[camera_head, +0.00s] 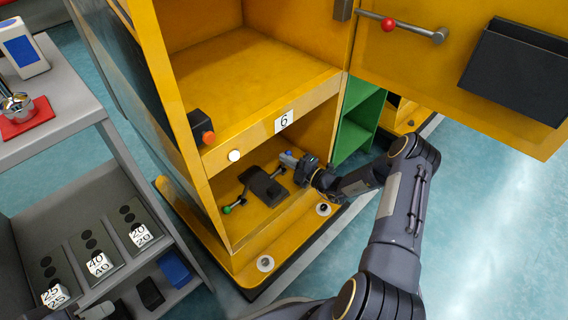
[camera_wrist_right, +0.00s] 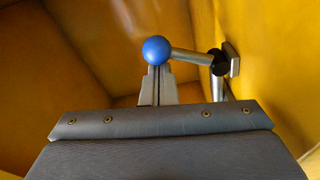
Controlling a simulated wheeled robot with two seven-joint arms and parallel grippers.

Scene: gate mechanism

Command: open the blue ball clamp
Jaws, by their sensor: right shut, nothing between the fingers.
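The blue ball (camera_wrist_right: 156,50) is on the end of a metal rod (camera_wrist_right: 190,56). The rod runs right to a black joint (camera_wrist_right: 219,62) by the yellow wall. In the head view the blue ball (camera_head: 289,153) is small, inside the lower compartment of the yellow cabinet. My right gripper (camera_wrist_right: 157,72) is shut and empty, its fingertips right at the ball's lower side; I cannot tell whether they touch. In the head view my right gripper (camera_head: 298,163) reaches into the compartment from the right.
A green ball (camera_head: 227,210) on another rod and a dark block (camera_head: 263,186) are in the same compartment. A yellow door (camera_head: 440,65) hangs open at upper right. A green shelf (camera_head: 355,125) stands beside the compartment. A grey rack (camera_head: 75,100) with numbered weights stands left.

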